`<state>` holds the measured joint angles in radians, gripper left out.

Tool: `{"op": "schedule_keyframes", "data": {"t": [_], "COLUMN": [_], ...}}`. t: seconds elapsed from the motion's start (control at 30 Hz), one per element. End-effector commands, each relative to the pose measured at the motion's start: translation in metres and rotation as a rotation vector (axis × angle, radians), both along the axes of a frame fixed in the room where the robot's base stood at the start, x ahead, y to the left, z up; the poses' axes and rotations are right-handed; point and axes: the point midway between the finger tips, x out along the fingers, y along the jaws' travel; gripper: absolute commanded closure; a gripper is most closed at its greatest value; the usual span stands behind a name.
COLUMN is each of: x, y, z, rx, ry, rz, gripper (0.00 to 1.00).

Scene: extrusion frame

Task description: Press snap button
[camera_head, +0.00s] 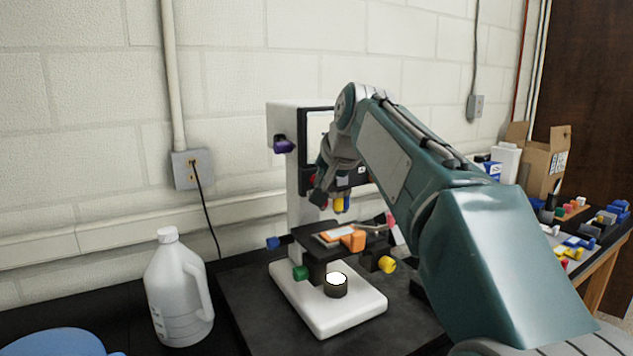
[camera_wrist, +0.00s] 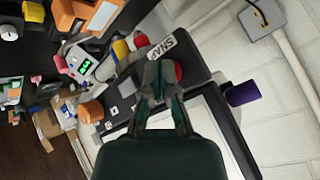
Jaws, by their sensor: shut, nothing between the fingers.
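The microscope (camera_head: 293,180) stands on the dark bench, with a dark front panel partly hidden by my arm in the head view. In the wrist view a white label reading SNAP (camera_wrist: 168,46) sits on its dark housing. A round red button (camera_wrist: 178,70) shows just below the label, partly covered by my gripper. My gripper (camera_wrist: 160,68) is shut and empty, with its fingertips just left of the red button in the picture. I cannot tell whether they touch it. In the head view my gripper (camera_head: 319,196) is in front of the microscope's panel.
A purple knob (camera_head: 284,145) juts from the microscope's left side. Below are the stage with an orange clip (camera_head: 353,240), colored knobs and a lit lamp (camera_head: 336,284). A white jug (camera_head: 178,290) stands left. Boxes and colored blocks lie at the right.

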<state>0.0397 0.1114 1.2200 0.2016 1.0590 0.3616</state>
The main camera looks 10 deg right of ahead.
Motion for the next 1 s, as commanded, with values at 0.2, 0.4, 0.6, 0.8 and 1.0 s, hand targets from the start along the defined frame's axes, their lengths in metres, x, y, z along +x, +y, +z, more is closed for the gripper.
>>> {"op": "schedule_keyframes", "data": {"t": [0.2, 0.4, 0.6, 0.8, 1.0], "x": [-0.001, -0.010, -0.016, -0.016, -0.029], "y": [0.000, -0.003, -0.005, -0.005, -0.010], "z": [0.000, 0.000, -0.001, -0.001, 0.000], "rx": [0.000, 0.001, 0.000, 0.000, 0.000], "ry": [0.000, 0.000, 0.001, 0.001, 0.000], "rz": [0.000, -0.001, 0.000, 0.000, -0.002], "gripper": [1.00, 1.00, 1.00, 1.00, 1.00]}}
